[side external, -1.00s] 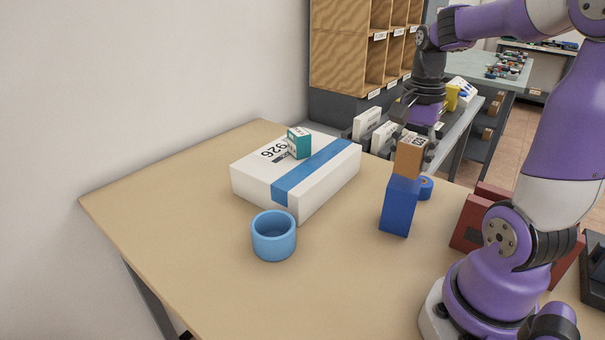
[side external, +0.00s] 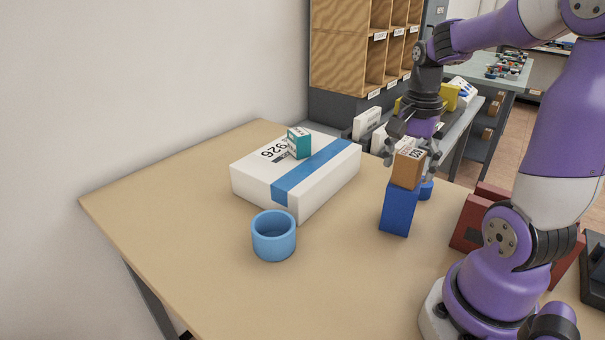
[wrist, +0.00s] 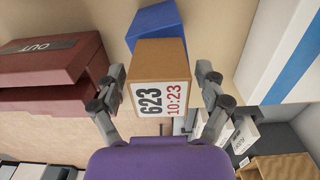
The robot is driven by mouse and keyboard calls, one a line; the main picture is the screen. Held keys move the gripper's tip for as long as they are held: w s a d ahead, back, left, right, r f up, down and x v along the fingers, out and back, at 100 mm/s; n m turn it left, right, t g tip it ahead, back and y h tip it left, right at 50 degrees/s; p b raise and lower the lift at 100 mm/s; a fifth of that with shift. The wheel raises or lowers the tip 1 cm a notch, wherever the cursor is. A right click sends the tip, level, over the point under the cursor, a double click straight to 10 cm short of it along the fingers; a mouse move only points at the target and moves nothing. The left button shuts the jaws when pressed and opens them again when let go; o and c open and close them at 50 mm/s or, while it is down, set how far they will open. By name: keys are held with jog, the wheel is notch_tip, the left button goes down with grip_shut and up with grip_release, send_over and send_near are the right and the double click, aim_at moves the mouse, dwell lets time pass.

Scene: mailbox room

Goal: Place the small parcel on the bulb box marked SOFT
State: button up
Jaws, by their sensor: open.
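The small parcel is a brown box (side external: 407,171) with a white label; the label reads 623 and 10:23 in the wrist view (wrist: 160,97). It appears to rest on top of an upright blue box (side external: 397,212), which also shows in the wrist view (wrist: 155,20). My gripper (side external: 412,160) points down over the parcel. Its open fingers stand on either side of the parcel, with gaps visible in the wrist view. A small teal box (side external: 299,144) with a white top lies on the large white parcel. I cannot read SOFT on any box.
The large white parcel (side external: 245,182) with a blue band lies left of the blue box. A light blue cup (side external: 273,240) stands in front of it. A blue round item (side external: 426,190) is behind the blue box. A dark red OUT tray (wrist: 50,62) is nearby. The table's left side is clear.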

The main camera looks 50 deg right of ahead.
aim_at(411, 152)
notch_tip(411, 152, up, 12)
jog(key=shift+f, duration=0.2)
jog(key=a+f+n+t, duration=0.2)
jog(key=a+f+n, duration=0.1)
jog(key=a+n, duration=0.4)
jog(key=w+a+f+n+t, duration=0.1)
jog(key=a+f+n+t, duration=0.2)
jog(key=a+n, duration=0.5)
jog(key=n, duration=0.3)
jog(key=shift+w+a+f+t, duration=0.15)
jog(key=shift+a+f+t, duration=0.1)
jog(key=shift+f+t, duration=0.1)
